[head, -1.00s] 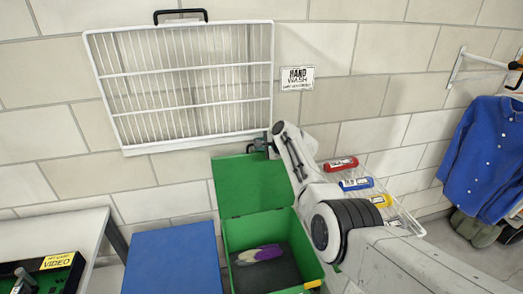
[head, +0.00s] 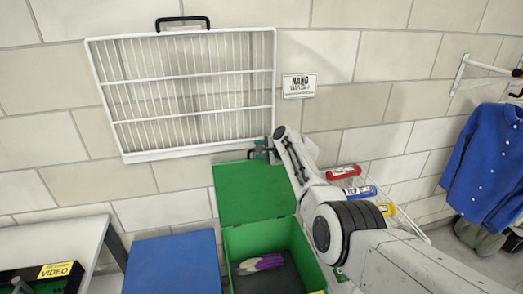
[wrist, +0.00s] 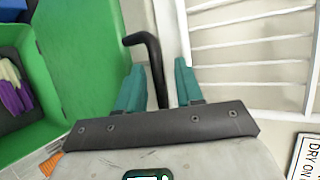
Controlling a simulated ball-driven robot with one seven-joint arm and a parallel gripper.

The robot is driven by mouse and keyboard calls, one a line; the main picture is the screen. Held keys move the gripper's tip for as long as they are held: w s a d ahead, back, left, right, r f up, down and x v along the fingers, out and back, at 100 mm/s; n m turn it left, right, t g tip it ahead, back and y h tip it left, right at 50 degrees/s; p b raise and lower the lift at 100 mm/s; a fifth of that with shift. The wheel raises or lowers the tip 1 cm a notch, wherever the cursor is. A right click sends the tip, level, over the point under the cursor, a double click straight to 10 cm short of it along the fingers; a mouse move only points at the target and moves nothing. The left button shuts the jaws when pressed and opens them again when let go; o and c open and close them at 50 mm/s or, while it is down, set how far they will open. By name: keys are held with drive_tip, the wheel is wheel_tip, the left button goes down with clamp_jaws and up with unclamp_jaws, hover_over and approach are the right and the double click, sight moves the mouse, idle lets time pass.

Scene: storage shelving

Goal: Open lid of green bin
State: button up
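The green bin (head: 232,250) stands at the lower middle of the head view. Its lid (head: 250,192) is raised, standing up toward the wall, and the inside is exposed. A purple and cream item (head: 262,263) lies inside on a dark bottom. My gripper (head: 262,149) is at the lid's top edge. In the wrist view the lid (wrist: 75,50) is at the left, and its black bent handle (wrist: 152,60) is between the teal fingers of my gripper (wrist: 160,84). The fingers are apart, with a gap on the handle's right side.
A white wire rack (head: 190,90) hangs on the wall behind my gripper. A closed blue bin (head: 172,264) stands left of the green one. A shelf with red, blue and yellow items (head: 360,190) is at the right. A white table (head: 60,240) is at the left.

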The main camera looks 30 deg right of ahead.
drive_tip(key=shift+s, duration=0.1)
drive_tip(key=p+v, duration=0.2)
drive_tip(key=v, duration=0.8)
drive_tip(key=shift+s+r+p, duration=0.2)
drive_tip(key=shift+s+p, duration=0.1)
drive_tip(key=shift+p, duration=0.1)
idle(0.5)
drive_tip(key=s+a+f+n+g, duration=0.3)
drive_tip(key=s+a+f+n, duration=0.2)
drive_tip(key=s+f, duration=0.55)
drive_tip(key=s+a+f+n+g, duration=0.45)
drive_tip(key=s+f, duration=0.25)
drive_tip(key=s, duration=0.6)
drive_tip(key=s+a+f+n+g+h, duration=0.1)
drive_tip(key=s+a+n+g, duration=0.1)
drive_tip(key=s, duration=1.1)
drive_tip(key=s+a+n+g, duration=0.2)
drive_tip(key=s+a+n, duration=0.3)
drive_tip(key=s, duration=0.8)
drive_tip(key=shift+s+f+n+h, duration=0.35)
drive_tip(key=shift+s+n+h, duration=0.05)
drive_tip(key=shift+n, duration=0.45)
